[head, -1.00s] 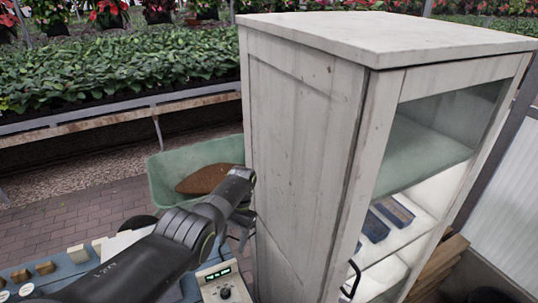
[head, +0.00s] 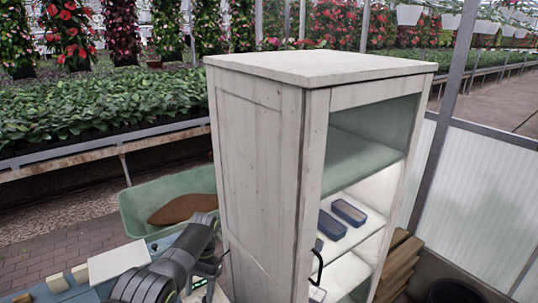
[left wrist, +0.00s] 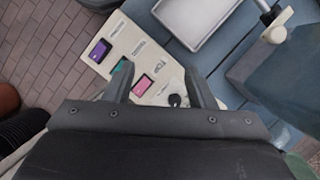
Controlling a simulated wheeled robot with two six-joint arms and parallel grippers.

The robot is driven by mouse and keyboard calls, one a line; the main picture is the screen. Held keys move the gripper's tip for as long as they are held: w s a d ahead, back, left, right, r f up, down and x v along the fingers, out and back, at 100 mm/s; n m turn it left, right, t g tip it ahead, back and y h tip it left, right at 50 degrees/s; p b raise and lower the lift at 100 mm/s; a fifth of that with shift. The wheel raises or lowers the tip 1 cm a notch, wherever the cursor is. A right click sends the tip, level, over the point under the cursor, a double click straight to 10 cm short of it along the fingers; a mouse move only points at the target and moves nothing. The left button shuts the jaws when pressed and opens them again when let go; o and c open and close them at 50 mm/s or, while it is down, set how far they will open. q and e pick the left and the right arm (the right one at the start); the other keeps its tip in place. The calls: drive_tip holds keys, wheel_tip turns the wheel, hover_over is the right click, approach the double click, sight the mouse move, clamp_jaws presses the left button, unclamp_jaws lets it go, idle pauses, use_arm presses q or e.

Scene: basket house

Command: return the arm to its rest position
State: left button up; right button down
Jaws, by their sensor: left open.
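My left arm (head: 180,262) comes in at the bottom left of the head view, bent and dark, beside the left side of the white cabinet (head: 258,160). Its gripper (head: 207,268) is partly hidden near the lower picture edge. In the left wrist view my left gripper (left wrist: 160,84) is open and empty. Its two fingers are apart above a pale panel (left wrist: 133,62) with purple, teal and pink squares and a dark knob. I cannot tell whether the fingers touch the panel.
The cabinet's open front shows shelves with dark blue cases (head: 348,212). A green wheelbarrow (head: 133,212) stands behind the arm. A blue bench (head: 75,293) with a white tray (left wrist: 196,18) lies at lower left. Wooden boards (head: 398,262) are right of the cabinet.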

use_arm(q)
drive_tip(key=s+a+f+n+t, duration=0.2)
drive_tip(key=s+a+f+t, duration=0.35)
drive_tip(key=s+f, duration=0.7)
drive_tip(key=s+a+r+n+t, duration=0.15)
drive_tip(key=s+r, duration=0.25)
drive_tip(key=s, duration=0.4)
drive_tip(key=s+a+r, duration=0.2)
drive_tip(key=s+r, duration=0.3)
drive_tip(key=s, duration=0.3)
drive_tip(key=s+a+r+n+t, duration=0.15)
drive_tip(key=s+r, duration=0.25)
drive_tip(key=s, duration=0.5)
wheel_tip(320, 180, down, 34)
drive_tip(key=a+g+b, duration=0.2)
drive_tip(key=b, duration=0.6)
drive_tip(key=s+f+b, duration=0.3)
drive_tip(key=s+f, duration=0.4)
drive_tip(key=f, duration=0.3)
drive_tip(key=s+d+f+g+b, duration=0.1)
drive_tip(key=s+f+b, duration=0.2)
drive_tip(key=s+f, duration=0.4)
wheel_tip(320, 180, down, 4)
drive_tip(key=shift+s+d+m+b, duration=0.2)
drive_tip(key=shift+s+m+b, duration=0.1)
drive_tip(key=shift+s+m, duration=0.1)
use_arm(e)
wheel_tip(320, 180, down, 15)
drive_tip(key=shift+r, duration=0.15)
